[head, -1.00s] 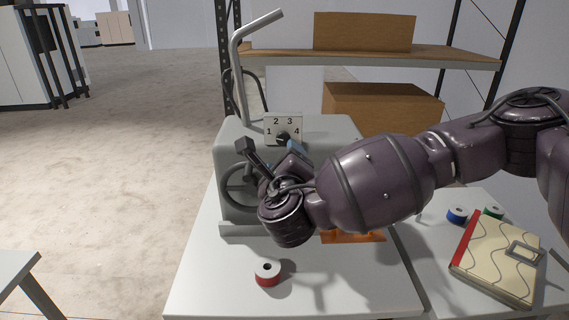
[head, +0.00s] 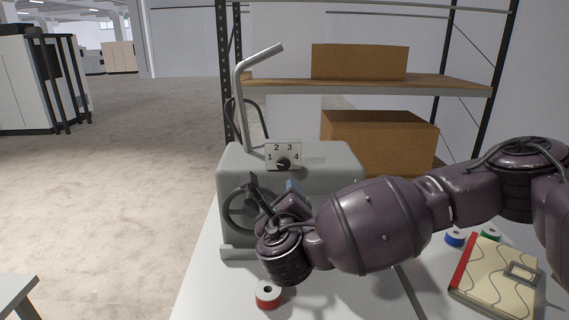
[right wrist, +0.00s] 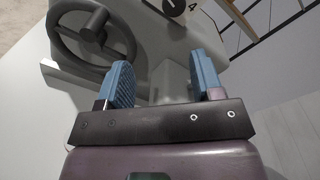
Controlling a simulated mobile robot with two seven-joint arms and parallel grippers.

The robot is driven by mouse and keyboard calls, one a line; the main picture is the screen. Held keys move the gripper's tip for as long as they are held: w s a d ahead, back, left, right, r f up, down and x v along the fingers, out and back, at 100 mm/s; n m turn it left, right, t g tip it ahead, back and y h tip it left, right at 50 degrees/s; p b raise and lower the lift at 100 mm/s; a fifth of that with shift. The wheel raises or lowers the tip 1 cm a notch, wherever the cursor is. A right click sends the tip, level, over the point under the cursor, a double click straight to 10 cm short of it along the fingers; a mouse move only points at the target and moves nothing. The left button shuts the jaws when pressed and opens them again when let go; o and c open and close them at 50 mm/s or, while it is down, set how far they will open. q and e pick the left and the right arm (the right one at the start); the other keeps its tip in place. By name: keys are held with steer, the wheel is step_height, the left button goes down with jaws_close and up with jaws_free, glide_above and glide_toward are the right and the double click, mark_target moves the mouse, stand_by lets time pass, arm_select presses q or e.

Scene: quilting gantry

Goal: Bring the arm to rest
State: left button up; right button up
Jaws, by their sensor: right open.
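My right arm reaches in from the right in the head view. Its gripper (head: 275,195) is in front of the grey machine (head: 330,165), close to the handwheel (head: 240,210) and below the numbered dial (head: 283,156). In the right wrist view the two blue fingers (right wrist: 163,85) stand apart with nothing between them. The handwheel (right wrist: 92,35) shows at the upper left there, apart from the fingers. The dial (right wrist: 175,6) is cut off at the top edge. My left gripper is not in view.
A red spool (head: 268,296) stands on the white table in front of the machine. A blue spool (head: 455,237), a green spool (head: 490,234) and a red-spined pattern book (head: 495,275) lie at right. Shelving (head: 380,84) with cardboard boxes (head: 360,62) stands behind. Open floor lies left.

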steer(key=s+f+m+g+y, duration=0.2)
steer(key=s+f+m+g, duration=0.6)
steer(key=s+f+m, duration=0.8)
steer(key=s+d+f+m+g+h, duration=0.1)
steer(key=s+d+f+m+g, duration=0.1)
steer(key=s+d+f+m, duration=0.55)
steer(key=s+d+m+g+h, duration=0.15)
steer(key=s+d+m, duration=0.35)
steer(key=d+m, duration=0.65)
steer(key=s+d+f+m+g+h, duration=0.15)
steer(key=s+d+f+m, duration=0.25)
steer(key=s+d+m, duration=0.45)
steer(key=w+f+t+y+b, duration=0.1)
steer(key=w+f+t, duration=0.6)
steer(key=f, duration=0.4)
steer(key=shift+w+d+m, duration=0.3)
steer(key=shift+w+m, duration=0.15)
steer(key=shift+w, duration=0.45)
